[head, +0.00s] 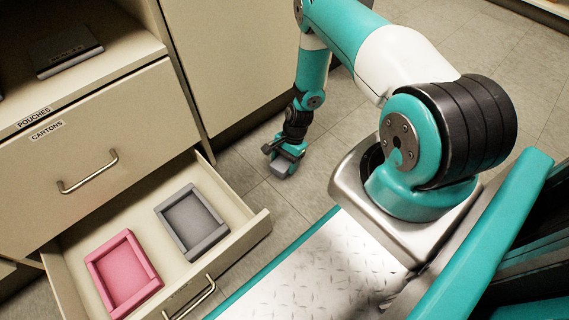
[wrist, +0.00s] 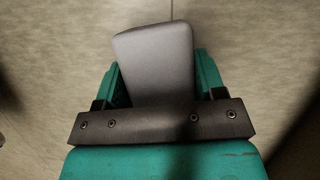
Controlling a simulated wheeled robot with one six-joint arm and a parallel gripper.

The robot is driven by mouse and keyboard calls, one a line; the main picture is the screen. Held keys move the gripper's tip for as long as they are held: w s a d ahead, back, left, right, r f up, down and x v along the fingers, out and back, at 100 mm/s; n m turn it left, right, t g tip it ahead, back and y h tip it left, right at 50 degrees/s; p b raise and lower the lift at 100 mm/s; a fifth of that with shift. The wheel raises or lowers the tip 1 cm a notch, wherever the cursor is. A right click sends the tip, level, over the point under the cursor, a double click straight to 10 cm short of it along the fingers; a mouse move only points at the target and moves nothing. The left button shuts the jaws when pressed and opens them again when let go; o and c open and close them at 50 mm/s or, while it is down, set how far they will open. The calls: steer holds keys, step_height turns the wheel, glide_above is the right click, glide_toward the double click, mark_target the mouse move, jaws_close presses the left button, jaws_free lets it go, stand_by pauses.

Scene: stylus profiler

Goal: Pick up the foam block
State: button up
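A grey block, which looks like the foam block (wrist: 155,62), sits between the two teal fingers of my gripper (wrist: 160,80) in the wrist view. It is slightly tilted, and its lower end is hidden behind the dark bar of the gripper. My gripper (head: 285,155) is shut on it. In the head view the block (head: 281,168) shows as a small grey shape at the gripper's lower end. The gripper hangs over the floor, to the right of the open drawer and in front of the cabinet.
The open drawer (head: 258,222) holds a pink tray (head: 125,274) and a grey tray (head: 191,222). Tiled floor (head: 350,130) lies open around the gripper.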

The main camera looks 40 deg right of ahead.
mark_target(285, 160)
steer(key=shift+c, duration=0.8)
step_height(285, 160, up, 20)
steer(key=p, duration=1.1)
